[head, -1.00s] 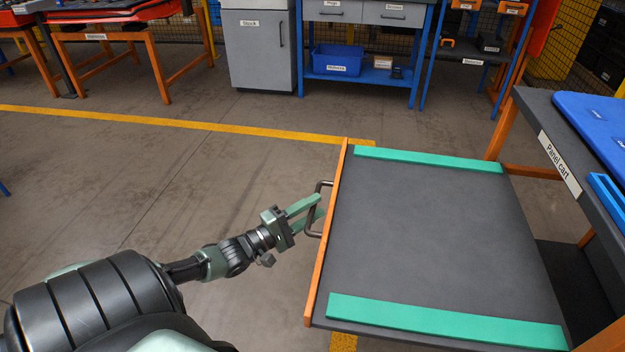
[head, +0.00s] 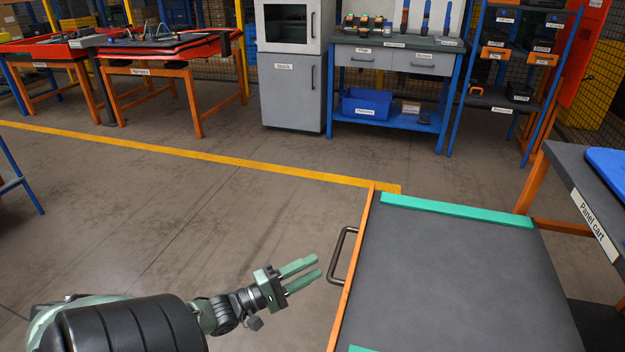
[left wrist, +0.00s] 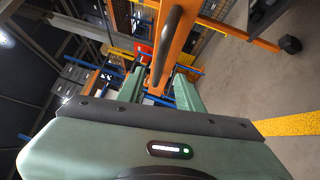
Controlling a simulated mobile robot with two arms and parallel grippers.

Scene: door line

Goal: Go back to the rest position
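My left gripper (head: 301,274) is open and empty, a little to the left of the drawer handle in the head view. Its two green fingers point right and are apart, with floor showing between them. The handle also shows in the left wrist view (left wrist: 168,45), beyond the fingers (left wrist: 180,92). The gripper and handle are apart. My right gripper is not in view.
A grey cabinet (head: 291,100), a workbench (head: 397,60), a rack (head: 500,100) and orange-legged tables (head: 165,70) stand at the back. The floor (head: 170,210) to the left is clear.

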